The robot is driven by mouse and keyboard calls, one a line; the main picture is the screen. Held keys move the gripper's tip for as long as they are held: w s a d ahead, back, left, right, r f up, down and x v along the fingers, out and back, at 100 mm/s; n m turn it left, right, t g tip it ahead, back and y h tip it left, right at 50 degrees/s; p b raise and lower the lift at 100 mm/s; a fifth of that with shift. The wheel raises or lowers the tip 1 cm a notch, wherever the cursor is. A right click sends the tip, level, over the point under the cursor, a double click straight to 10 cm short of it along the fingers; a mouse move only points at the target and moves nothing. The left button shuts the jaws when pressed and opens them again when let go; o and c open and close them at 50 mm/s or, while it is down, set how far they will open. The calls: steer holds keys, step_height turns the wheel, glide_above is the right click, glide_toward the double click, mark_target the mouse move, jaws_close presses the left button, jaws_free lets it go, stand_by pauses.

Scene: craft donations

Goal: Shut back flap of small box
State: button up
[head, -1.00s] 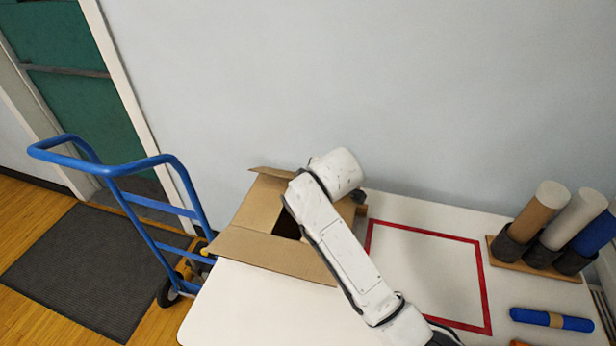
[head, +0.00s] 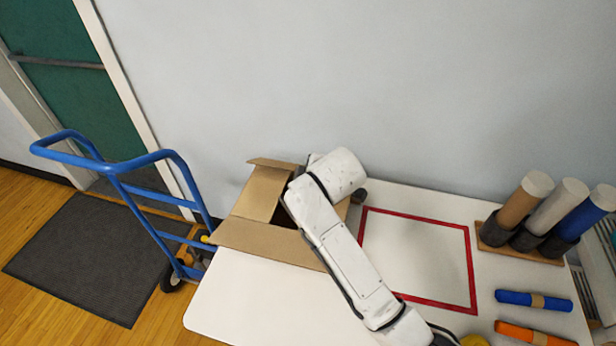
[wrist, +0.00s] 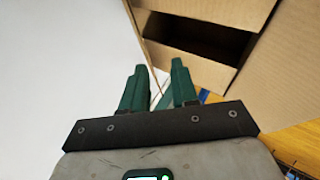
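The small cardboard box (head: 257,240) stands on the white table near the wall, left of the red outlined square. A panel on its left side (head: 262,193) lies across part of the top. The near flap is folded outward, and a dark gap shows in the top. A narrow back flap (head: 273,163) sticks out at the far edge. My arm covers the box's right side, and my gripper is hidden behind it in the head view. In the wrist view my gripper (wrist: 158,69) has its two green fingers apart with nothing between them, close to the box's cardboard (wrist: 265,75).
A blue hand truck (head: 118,170) stands left of the table on the wooden floor, by a dark mat (head: 80,260). Upright rolls (head: 555,208) in a holder and a blue roll (head: 533,300) and an orange roll (head: 535,334) are at the right. The red square (head: 420,255) is empty.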

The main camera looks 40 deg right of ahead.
steer(key=shift+p, duration=0.35)
steer(key=b+v, duration=0.1)
steer(key=v, duration=0.9)
steer(key=shift+s+r, duration=0.2)
steer(key=shift+r, duration=0.1)
steer(key=shift+c, duration=0.2)
